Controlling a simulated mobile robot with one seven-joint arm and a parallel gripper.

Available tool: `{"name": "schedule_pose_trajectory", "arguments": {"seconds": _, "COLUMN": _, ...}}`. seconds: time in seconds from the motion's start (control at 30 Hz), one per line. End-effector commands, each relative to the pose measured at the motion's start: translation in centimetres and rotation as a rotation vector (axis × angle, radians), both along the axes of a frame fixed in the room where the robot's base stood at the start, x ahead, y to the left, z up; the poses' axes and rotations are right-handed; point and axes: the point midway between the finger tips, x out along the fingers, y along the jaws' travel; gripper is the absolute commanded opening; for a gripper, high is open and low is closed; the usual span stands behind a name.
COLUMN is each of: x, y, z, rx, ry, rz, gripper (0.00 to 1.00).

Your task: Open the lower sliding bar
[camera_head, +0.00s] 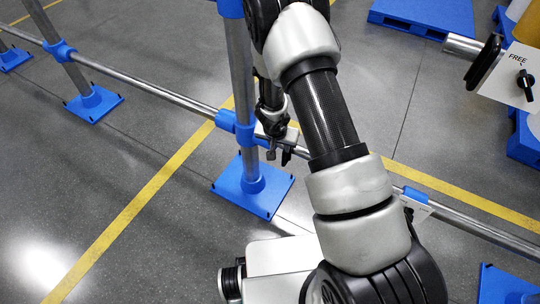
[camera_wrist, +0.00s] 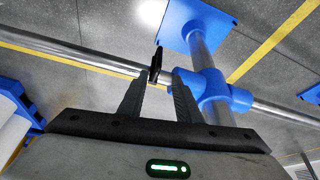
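The lower sliding bar (camera_head: 150,88) is a grey metal tube running low across the head view, from upper left to lower right. It meets an upright post at a blue coupling (camera_head: 232,124). In the wrist view the bar (camera_wrist: 80,52) runs behind the fingertips to the blue coupling (camera_wrist: 212,88). A small upright black handle (camera_wrist: 155,65) stands at the bar, in line with the finger gap. My gripper (camera_head: 279,152) is at the bar, just right of the post. In the wrist view its fingers (camera_wrist: 160,76) are apart. Whether they touch the handle cannot be told.
The post stands on a blue base plate (camera_head: 252,186); another blue base (camera_head: 94,103) is at left. A white panel marked FREE with a black knob (camera_head: 525,84) is at upper right. Blue pallets (camera_head: 423,14) lie at the back. Grey floor with yellow lines (camera_head: 150,193) is open at left.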

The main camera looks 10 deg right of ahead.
Motion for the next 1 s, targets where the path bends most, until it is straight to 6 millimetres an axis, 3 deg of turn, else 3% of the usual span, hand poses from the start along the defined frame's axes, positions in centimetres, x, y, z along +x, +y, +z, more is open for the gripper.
{"name": "schedule_pose_trajectory", "arguments": {"seconds": 0.17, "x": 0.4, "y": -0.4, "z": -2.0, "rx": -0.004, "ry": 0.003, "rz": -0.004, "gripper": 0.31}}
{"name": "schedule_pose_trajectory", "arguments": {"seconds": 0.7, "x": 4.3, "y": -2.2, "z": -12.5, "rx": -0.003, "ry": 0.003, "rz": -0.003, "gripper": 0.31}}
{"name": "schedule_pose_trajectory", "arguments": {"seconds": 1.0, "x": 5.8, "y": -2.8, "z": -15.8, "rx": -0.002, "ry": 0.002, "rz": -0.002, "gripper": 0.31}}
